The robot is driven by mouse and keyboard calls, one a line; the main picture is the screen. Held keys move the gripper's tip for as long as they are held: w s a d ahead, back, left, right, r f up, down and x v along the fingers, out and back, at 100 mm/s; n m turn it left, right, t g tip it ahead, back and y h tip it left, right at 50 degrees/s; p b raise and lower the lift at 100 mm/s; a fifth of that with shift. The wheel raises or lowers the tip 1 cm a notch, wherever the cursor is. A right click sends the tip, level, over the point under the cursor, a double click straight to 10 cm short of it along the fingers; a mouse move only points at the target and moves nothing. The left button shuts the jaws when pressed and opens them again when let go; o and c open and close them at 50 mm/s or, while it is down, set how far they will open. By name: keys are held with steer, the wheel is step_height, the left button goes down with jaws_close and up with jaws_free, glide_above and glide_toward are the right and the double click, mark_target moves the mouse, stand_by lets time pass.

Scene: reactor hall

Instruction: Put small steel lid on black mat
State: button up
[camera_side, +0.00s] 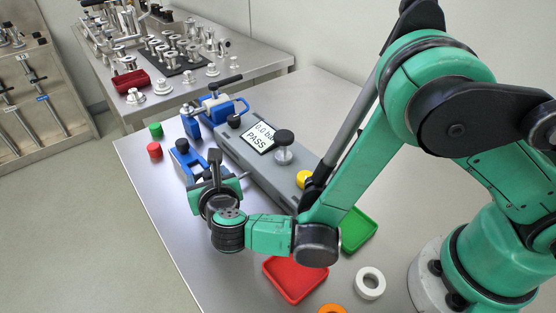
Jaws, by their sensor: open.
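A dark mat (173,72) lies on the back steel table, with several steel fittings standing on it. Small flanged steel pieces stand near it, one (135,97) in front of the red tray and one (212,70) at the right. A steel piece with a black knob (284,155) sits on the grey fixture on the near table. I cannot tell which of these is the small steel lid. My gripper (216,180) is open over the left part of the near table, beside the blue clamp. My wrist partly hides it, and I see nothing held.
The grey fixture (252,168) carries a "PASS" display (258,137) and blue clamps (215,108). Green (155,129) and red (154,150) caps stand at the left edge. Red (296,281) and green (358,230) trays and a white ring (370,283) lie in front. A gap separates the tables.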

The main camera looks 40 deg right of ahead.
mark_target(208, 173)
steer(key=shift+w+f, duration=0.1)
steer(key=shift+w, duration=0.1)
jaws_close()
stand_by(0.3)
step_height(208, 173, up, 20)
steer(key=f, duration=0.1)
steer(key=d+r, duration=0.2)
steer(key=d, duration=0.7)
steer(key=d+r, duration=0.3)
steer(key=d, duration=0.6)
steer(key=shift+s+d+r+h, duration=0.15)
steer(key=shift+s+d+h, duration=0.1)
steer(key=shift+s+h, duration=0.1)
